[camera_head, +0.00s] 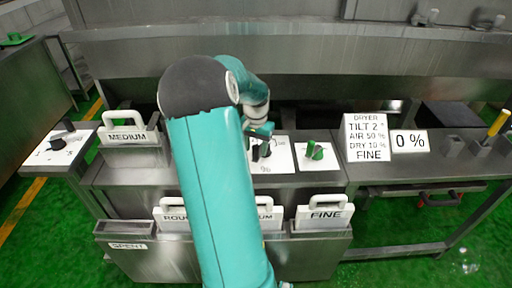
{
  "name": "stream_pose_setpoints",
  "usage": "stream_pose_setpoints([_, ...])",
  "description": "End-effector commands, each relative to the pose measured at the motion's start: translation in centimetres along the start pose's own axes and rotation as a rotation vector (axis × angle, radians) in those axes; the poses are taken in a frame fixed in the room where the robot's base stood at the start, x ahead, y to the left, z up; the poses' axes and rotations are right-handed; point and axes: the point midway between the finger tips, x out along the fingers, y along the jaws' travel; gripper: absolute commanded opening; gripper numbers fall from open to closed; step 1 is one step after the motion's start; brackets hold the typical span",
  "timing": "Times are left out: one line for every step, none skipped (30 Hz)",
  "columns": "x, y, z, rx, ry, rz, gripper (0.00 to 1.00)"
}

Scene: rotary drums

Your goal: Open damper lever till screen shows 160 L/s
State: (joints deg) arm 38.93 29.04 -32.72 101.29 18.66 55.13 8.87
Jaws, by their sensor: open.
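My teal arm reaches up the middle and hides part of the console. My gripper (260,140) is open at a white dial plate (283,160) with small markings. A black lever (265,150) stands on that plate, right at the fingertips; I cannot tell whether they touch it. Beside it is a green knob (315,150) on its own white plate. No label names the damper lever. The dryer screen (367,138) reads tilt 2, air 50 %, dry 10 %, fine. A smaller screen (410,141) reads 0 %. No L/s reading is visible.
White-handled plates stand in metal racks, marked medium (127,137) and fine (325,214); others are partly hidden behind my arm. A black knob (57,144) sits on a left side table. A yellow handle (498,123) stands far right. A long steel drum housing (320,50) crosses behind.

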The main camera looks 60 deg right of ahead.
Motion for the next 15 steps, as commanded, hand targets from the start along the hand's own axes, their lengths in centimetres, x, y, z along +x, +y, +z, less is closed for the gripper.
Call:
stream_pose_setpoints([0.24,0.01,0.02,0.0,-0.001,0.0,0.46])
stream_pose_setpoints([0.31,0.02,0.02,0.0,-0.001,0.0,0.46])
stream_pose_setpoints([0.36,0.0,0.02,0.0,-0.001,0.0,0.46])
stream_pose_setpoints([0.37,-0.03,0.01,0.0,0.0,0.0,0.46])
stream_pose_setpoints([0.37,-0.03,0.0,0.0,0.0,0.0,0.46])
stream_pose_setpoints([0.36,0.0,0.01,0.0,0.0,-0.001,0.46])
stream_pose_setpoints([0.36,0.01,0.02,0.0,0.0,0.0,0.46])
stream_pose_setpoints([0.35,0.02,0.02,0.0,0.0,0.0,0.46])
stream_pose_setpoints([0.35,0.03,0.02,0.0,0.0,0.0,0.46])
stream_pose_setpoints([0.35,0.03,0.02,0.0,0.0,0.0,0.4])
stream_pose_setpoints([0.34,0.03,0.02,0.0,0.0,0.0,0.34])
stream_pose_setpoints([0.34,0.03,0.02,0.0,0.0,0.0,0.26])
stream_pose_setpoints([0.34,0.03,0.02,0.0,0.0,0.0,0.2])
stream_pose_setpoints([0.34,0.03,0.02,0.0,0.0,0.0,0.15])
stream_pose_setpoints([0.33,0.03,0.01,0.0,0.0,0.0,0.07])
